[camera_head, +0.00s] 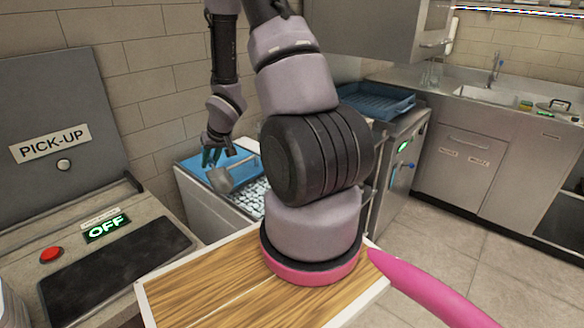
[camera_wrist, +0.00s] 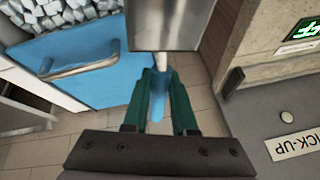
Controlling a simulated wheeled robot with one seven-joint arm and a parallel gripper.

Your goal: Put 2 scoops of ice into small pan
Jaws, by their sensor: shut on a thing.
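My gripper (camera_head: 211,157) has teal fingers and is shut on the handle of a grey metal scoop (camera_head: 222,179). In the wrist view the fingers (camera_wrist: 160,100) close around the handle, and the scoop's metal body (camera_wrist: 168,24) lies just beyond them. I cannot identify the small pan in either view.
A pick-up station (camera_head: 110,250) with a red button stands at left. A wooden-topped surface (camera_head: 215,283) is in front. A blue tray (camera_head: 378,100) sits on a metal unit behind my arm. A sink counter (camera_head: 470,98) with a lidded pot (camera_head: 554,110) is at right. Floor at right is clear.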

